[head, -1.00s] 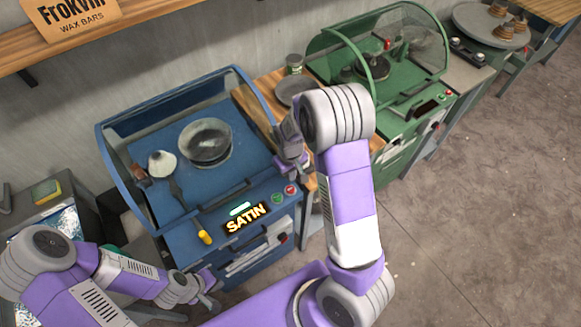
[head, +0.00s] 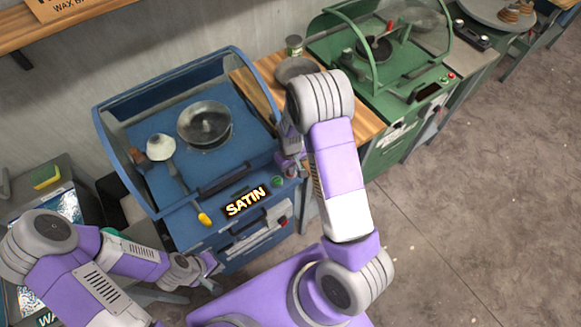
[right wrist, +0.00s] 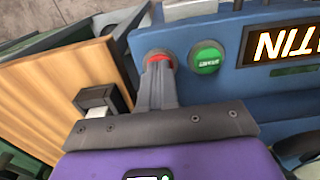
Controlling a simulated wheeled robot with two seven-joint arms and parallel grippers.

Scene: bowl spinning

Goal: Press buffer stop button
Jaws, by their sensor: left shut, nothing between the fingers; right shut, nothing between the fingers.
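The blue machine (head: 172,215) has a lit SATIN display (head: 246,202) on its front panel. The display shows partly, upside down, in the right wrist view (right wrist: 280,45). A red button (right wrist: 158,53) sits beside a green button (right wrist: 207,57). In the head view the green button (head: 277,182) shows, but the red one is hidden by my right gripper (head: 290,168). In the right wrist view my right gripper (right wrist: 159,68) is shut and empty, its tips over the red button and seemingly touching it. My left gripper (head: 211,268) is shut and empty, low in front of the machine.
A metal bowl (head: 204,124) sits inside the blue machine under its raised clear hood. Floor at right is clear.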

